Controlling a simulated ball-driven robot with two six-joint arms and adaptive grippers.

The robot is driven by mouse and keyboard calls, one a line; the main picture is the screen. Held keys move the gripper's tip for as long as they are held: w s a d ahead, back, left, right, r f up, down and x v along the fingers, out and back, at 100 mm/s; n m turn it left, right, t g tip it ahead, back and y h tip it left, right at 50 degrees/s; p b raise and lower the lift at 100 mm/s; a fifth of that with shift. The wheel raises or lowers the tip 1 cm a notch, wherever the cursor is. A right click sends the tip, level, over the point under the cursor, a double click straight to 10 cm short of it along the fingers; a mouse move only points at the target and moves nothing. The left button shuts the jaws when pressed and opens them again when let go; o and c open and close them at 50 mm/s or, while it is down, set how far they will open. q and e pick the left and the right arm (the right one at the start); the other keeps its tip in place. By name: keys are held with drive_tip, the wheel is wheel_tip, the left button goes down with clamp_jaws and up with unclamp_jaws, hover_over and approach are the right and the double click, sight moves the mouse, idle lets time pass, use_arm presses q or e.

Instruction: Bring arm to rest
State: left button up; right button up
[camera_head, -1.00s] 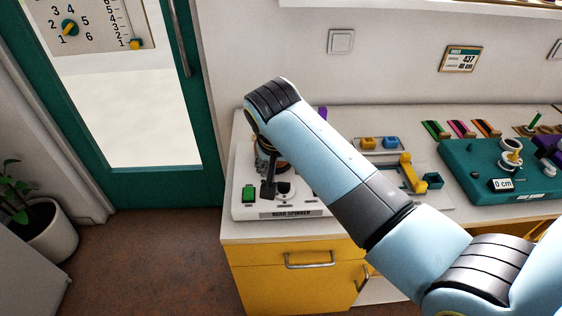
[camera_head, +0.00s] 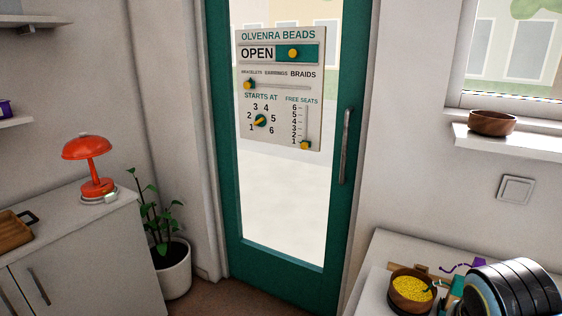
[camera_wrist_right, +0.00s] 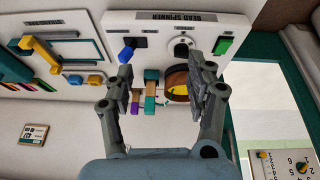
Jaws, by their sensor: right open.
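My right gripper (camera_wrist_right: 160,88) is open in the right wrist view, its two fingers apart over the white bead spinner board (camera_wrist_right: 228,20). A wooden bowl with some yellow in it (camera_wrist_right: 177,84) shows between the fingers, close to the right one. I cannot tell whether they touch. In the head view, only a light blue and black joint of my arm shows at the bottom right, beside the bowl of yellow beads (camera_head: 411,289); no gripper shows there. My left gripper is in neither view.
The spinner board carries a green switch (camera_wrist_right: 222,45) and a blue knob (camera_wrist_right: 127,53). Coloured blocks (camera_wrist_right: 151,88) lie near the bowl. A board with a yellow lever (camera_wrist_right: 40,52) is to the left. A green-framed door (camera_head: 356,130) and potted plant (camera_head: 172,268) stand beyond the counter.

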drive_tip(key=s+a+r+n+y, duration=0.1)
drive_tip(key=s+r+n, duration=0.25)
drive_tip(key=s, duration=0.45)
drive_tip(key=s+r+n+y, duration=0.1)
drive_tip(key=s+r+n, duration=0.25)
drive_tip(key=s, duration=0.35)
wheel_tip(320, 180, down, 38)
drive_tip(key=s+d+f+g+b, duration=0.1)
drive_tip(key=s+d+b, duration=0.1)
drive_tip(key=b, duration=1)
drive_tip(key=s+f+b, duration=0.4)
drive_tip(key=s+f, duration=0.5)
drive_tip(key=f, duration=0.3)
drive_tip(key=s+d+f+g+b, duration=0.1)
drive_tip(key=s+f+b, duration=0.3)
drive_tip(key=s+f, duration=0.5)
wheel_tip(320, 180, down, 3)
drive_tip(key=shift+s+f+m+b, duration=0.1)
drive_tip(key=shift+s+m+b, duration=0.2)
drive_tip(key=shift+m, duration=0.1)
